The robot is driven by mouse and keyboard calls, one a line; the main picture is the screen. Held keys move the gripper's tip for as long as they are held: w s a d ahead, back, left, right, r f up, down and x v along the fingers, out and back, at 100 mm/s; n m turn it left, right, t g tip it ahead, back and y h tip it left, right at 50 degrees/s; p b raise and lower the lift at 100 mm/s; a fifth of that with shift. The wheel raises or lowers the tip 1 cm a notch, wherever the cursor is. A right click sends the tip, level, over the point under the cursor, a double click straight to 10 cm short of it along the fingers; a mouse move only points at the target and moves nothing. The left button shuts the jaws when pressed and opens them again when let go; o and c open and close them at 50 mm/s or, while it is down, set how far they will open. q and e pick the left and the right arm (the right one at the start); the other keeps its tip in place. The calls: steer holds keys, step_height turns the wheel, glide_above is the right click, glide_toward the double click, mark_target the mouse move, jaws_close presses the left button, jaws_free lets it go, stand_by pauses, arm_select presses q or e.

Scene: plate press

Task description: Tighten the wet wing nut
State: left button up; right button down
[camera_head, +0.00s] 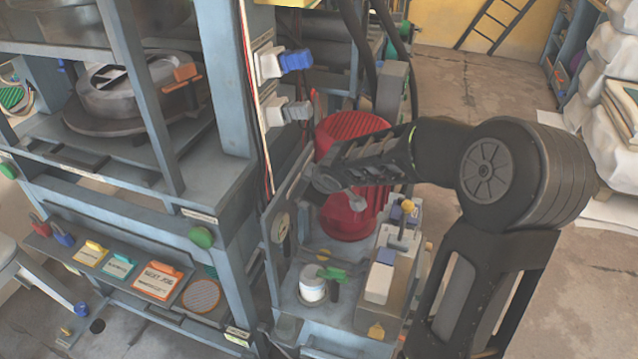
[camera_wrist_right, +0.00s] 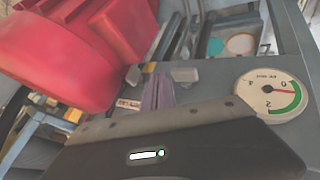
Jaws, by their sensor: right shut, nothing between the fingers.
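My right gripper (camera_head: 325,182) reaches in from the right at the panel beside the red motor-like housing. Its fingers (camera_wrist_right: 158,92) look shut and empty in the right wrist view. Two pale grey lugs, which look like the wings of the wing nut (camera_wrist_right: 184,74), show just beyond the fingertips, one on each side. Wetness cannot be made out. My left gripper is not in view.
The red housing (camera_head: 345,222) stands close behind the gripper. A round gauge (camera_wrist_right: 270,95) sits on the panel, right of the fingers. A white jar (camera_head: 312,284), a green-handled valve (camera_head: 331,273) and a pale block (camera_head: 380,282) stand below. The blue-grey press frame (camera_head: 225,85) is at left.

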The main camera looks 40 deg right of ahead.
steer(key=w+d+p, duration=0.2)
steer(key=d+p, duration=0.1)
steer(key=shift+w+d, duration=0.25)
steer(key=shift+w, duration=0.1)
